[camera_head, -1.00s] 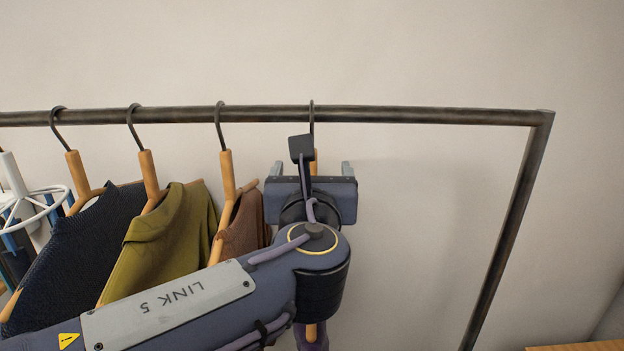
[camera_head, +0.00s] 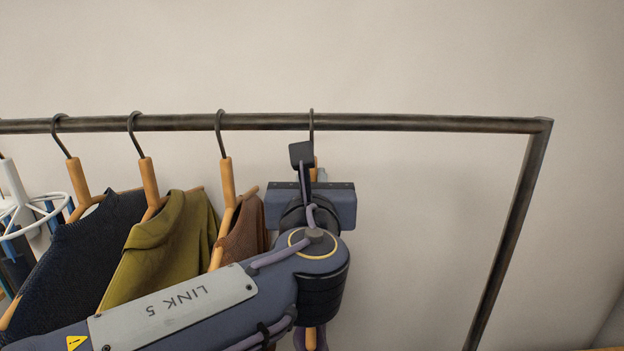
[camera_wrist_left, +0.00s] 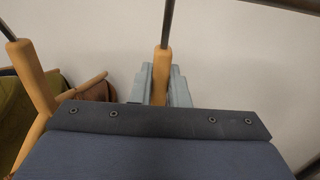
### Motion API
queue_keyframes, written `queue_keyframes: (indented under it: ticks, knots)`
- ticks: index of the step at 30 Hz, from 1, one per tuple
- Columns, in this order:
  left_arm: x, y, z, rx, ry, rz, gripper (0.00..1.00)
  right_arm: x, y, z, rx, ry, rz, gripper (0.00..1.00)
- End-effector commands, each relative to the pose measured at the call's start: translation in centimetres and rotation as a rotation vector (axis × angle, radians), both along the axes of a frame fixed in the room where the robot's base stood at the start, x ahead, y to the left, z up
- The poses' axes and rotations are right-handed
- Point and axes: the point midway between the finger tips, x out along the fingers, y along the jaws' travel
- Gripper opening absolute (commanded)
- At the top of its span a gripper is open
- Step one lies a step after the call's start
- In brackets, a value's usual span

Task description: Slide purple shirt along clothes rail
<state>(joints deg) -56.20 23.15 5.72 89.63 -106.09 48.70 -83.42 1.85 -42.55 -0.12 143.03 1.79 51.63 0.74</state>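The purple shirt (camera_head: 322,341) hangs mostly hidden behind my left arm; only a small purple piece shows at the bottom of the head view. Its wooden hanger (camera_head: 311,130) hangs by a dark hook on the clothes rail (camera_head: 430,123), right of the other hangers. My left gripper (camera_head: 318,173) is at the hanger's neck, just below the rail. In the left wrist view its grey fingers (camera_wrist_left: 162,88) are closed in on both sides of the wooden neck (camera_wrist_left: 162,65). My right gripper is not in view.
To the left hang a brown garment (camera_head: 245,232), an olive shirt (camera_head: 165,245) and a dark blue garment (camera_head: 75,255) on wooden hangers. The rail is bare from the held hanger to the right-hand post (camera_head: 508,235).

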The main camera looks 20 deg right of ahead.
Motion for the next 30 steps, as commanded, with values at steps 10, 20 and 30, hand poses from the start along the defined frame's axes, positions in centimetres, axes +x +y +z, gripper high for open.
queue_keyframes:
  ticks: [10, 20, 30]
  knots:
    - [0.3, 0.1, -0.7, 0.010, 0.015, 0.007, 0.00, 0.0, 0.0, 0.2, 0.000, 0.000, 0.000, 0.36]
    - [-0.1, -1.3, -0.3, 0.011, 0.012, 0.003, 0.00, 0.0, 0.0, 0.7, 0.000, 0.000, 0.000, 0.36]
    - [-1.0, -4.1, -0.2, 0.008, 0.010, -0.001, 0.00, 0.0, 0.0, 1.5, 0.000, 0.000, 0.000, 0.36]
